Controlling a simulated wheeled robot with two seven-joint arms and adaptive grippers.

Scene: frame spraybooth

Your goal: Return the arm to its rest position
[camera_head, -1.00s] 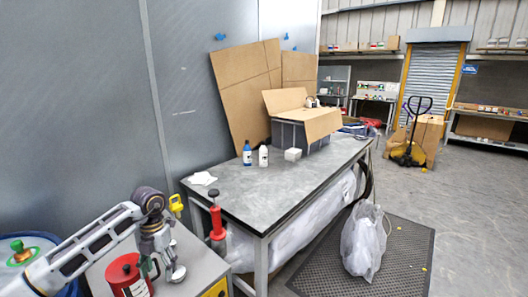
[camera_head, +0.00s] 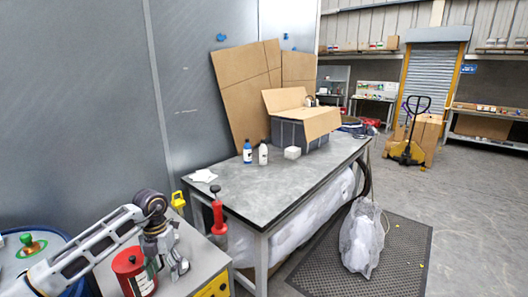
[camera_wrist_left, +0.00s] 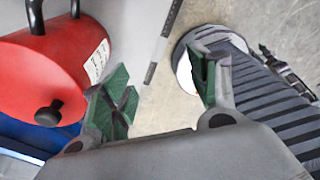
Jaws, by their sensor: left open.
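My left arm comes in at the lower left of the head view. Its gripper (camera_head: 178,268) hangs pointing down over the grey cabinet top, just right of a red can. In the left wrist view the two green-padded fingers (camera_wrist_left: 162,90) are spread apart with nothing between them. My right gripper is in neither view.
The red can (camera_head: 134,274) with a dark handle stands close to the gripper; it also shows in the left wrist view (camera_wrist_left: 45,75). A blue drum (camera_head: 62,238) is at far left. A grey worktable (camera_head: 225,190) carries bottles and a box (camera_head: 300,132).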

